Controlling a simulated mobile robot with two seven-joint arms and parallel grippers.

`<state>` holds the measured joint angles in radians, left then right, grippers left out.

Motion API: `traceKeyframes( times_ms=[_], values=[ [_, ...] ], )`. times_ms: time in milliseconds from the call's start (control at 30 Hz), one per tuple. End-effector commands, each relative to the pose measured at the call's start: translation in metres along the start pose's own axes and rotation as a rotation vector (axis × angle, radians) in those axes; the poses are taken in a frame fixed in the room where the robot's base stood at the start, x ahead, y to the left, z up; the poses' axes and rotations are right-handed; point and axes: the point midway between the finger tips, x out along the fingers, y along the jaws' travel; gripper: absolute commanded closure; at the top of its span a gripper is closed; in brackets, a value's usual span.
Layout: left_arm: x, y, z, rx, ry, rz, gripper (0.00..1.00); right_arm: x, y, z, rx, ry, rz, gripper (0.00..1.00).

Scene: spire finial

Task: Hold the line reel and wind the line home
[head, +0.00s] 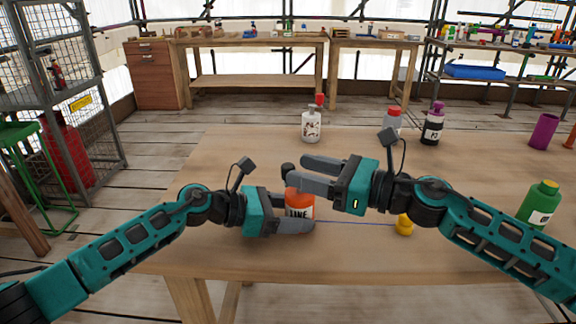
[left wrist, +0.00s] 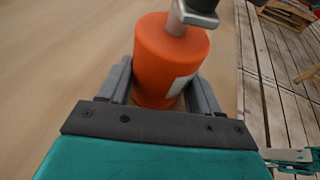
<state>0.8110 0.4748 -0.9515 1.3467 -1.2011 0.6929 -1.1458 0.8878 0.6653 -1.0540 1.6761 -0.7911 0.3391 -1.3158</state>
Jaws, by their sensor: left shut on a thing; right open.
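The line reel (head: 299,204) is an orange cylinder with a white label, upright near the table's front edge. My left gripper (head: 302,212) is shut around its sides. In the left wrist view, the reel (left wrist: 165,70) sits between both fingers, with a grey metal crank (left wrist: 184,18) on top. The crank's dark knob (head: 288,169) shows above the reel in the head view. My right gripper (head: 302,173) is open, its fingers pointing left at the knob's height, close to it. A thin blue line (head: 355,223) runs right from the reel to a small yellow piece (head: 404,225).
A white bottle with a red top (head: 311,126), a red-capped bottle (head: 392,120) and a dark purple-capped bottle (head: 432,125) stand farther back. A green bottle (head: 541,204) and a purple cup (head: 543,131) are at the right. The table's left part (head: 215,165) is clear.

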Motion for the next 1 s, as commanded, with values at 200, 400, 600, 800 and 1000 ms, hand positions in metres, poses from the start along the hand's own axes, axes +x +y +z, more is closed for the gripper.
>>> traceKeyframes(
  times_ms=[200, 400, 600, 800, 1000],
  values=[
    [0.0, 0.0, 0.001, 0.0, -0.001, 0.0, 0.54, 0.032, 0.0, 0.001, -0.001, -0.001, 0.0, 0.51],
    [0.0, 0.0, 0.001, 0.0, -0.001, 0.0, 0.54, 0.042, 0.0, 0.0, -0.001, 0.001, 0.0, 0.51],
    [0.0, 0.0, 0.001, 0.0, -0.001, 0.0, 0.54, 0.042, 0.0, 0.0, -0.001, 0.001, 0.0, 0.51],
    [0.0, 0.0, 0.001, 0.0, -0.001, 0.0, 0.54, 0.041, 0.0, 0.0, -0.001, 0.001, 0.0, 0.67],
    [0.0, 0.0, 0.001, 0.0, -0.001, 0.0, 0.54, 0.041, 0.0, 0.0, -0.001, 0.001, 0.0, 0.87]
  ],
)
